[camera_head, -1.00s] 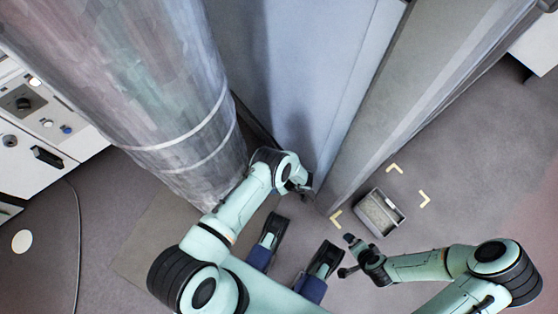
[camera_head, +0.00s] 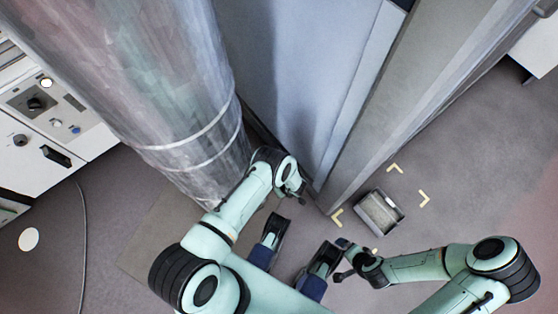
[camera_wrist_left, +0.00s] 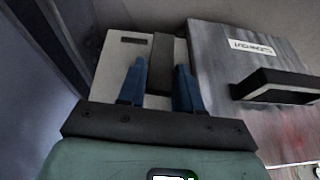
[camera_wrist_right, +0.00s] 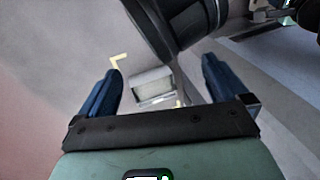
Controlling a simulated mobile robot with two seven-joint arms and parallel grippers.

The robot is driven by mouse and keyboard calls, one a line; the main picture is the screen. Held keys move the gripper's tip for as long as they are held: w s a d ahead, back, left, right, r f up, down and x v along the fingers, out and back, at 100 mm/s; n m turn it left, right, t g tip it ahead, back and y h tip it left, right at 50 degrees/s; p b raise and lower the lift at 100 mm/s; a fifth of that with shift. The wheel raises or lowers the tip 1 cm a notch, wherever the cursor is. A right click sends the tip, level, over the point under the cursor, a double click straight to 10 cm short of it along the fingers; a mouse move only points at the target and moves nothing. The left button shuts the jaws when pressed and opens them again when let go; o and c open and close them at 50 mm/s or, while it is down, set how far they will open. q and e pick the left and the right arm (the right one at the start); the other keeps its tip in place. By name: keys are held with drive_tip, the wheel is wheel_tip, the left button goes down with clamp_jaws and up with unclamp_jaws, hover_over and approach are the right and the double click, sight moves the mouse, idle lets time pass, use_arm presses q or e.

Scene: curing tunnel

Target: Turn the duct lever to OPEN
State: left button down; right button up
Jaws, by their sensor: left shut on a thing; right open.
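The duct lever (camera_wrist_left: 161,62) is a dark grey upright bar on a pale plate (camera_wrist_left: 115,62) in the left wrist view. The plate has a small dark label that I cannot read. My left gripper (camera_wrist_left: 158,82) has its blue fingers on both sides of the bar and is shut on it. In the head view my left gripper (camera_head: 300,188) is beside the base of the large metal duct (camera_head: 185,110), and the lever is hidden there. My right gripper (camera_wrist_right: 160,85) is open and empty, above the floor; it also shows in the head view (camera_head: 342,260).
A grey panel (camera_wrist_left: 225,75) with a CLEANOUT label and black handle (camera_wrist_left: 275,84) is right of the lever. A grey bin (camera_head: 380,212) stands on the floor amid yellow corner marks. A grey post (camera_head: 385,100) and white control cabinet (camera_head: 50,120) stand nearby.

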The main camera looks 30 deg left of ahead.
use_arm(q)
drive_tip(key=shift+s+a+t+p, duration=0.2)
drive_tip(key=shift+s+t+p, duration=0.15)
drive_tip(key=shift+t, duration=0.15)
use_arm(e)
drive_tip(key=shift+s+a+r, duration=0.3)
drive_tip(key=shift+s, duration=0.35)
drive_tip(key=shift+s+a+r, duration=0.3)
drive_tip(key=shift+s, duration=0.3)
use_arm(q)
drive_tip(key=c, duration=0.8)
unclamp_jaws()
drive_tip(key=shift+c, duration=0.2)
drive_tip(key=p+v, duration=0.4)
drive_tip(key=v, duration=0.9)
drive_tip(key=shift+r, duration=0.25)
use_arm(e)
drive_tip(key=s+a+r+g+y, duration=0.1)
drive_tip(key=s+a+r+g, duration=0.1)
drive_tip(key=s+r, duration=0.2)
drive_tip(key=shift+s+a+r+n, duration=0.3)
drive_tip(key=shift+s+r, duration=0.1)
drive_tip(key=shift+s, duration=0.45)
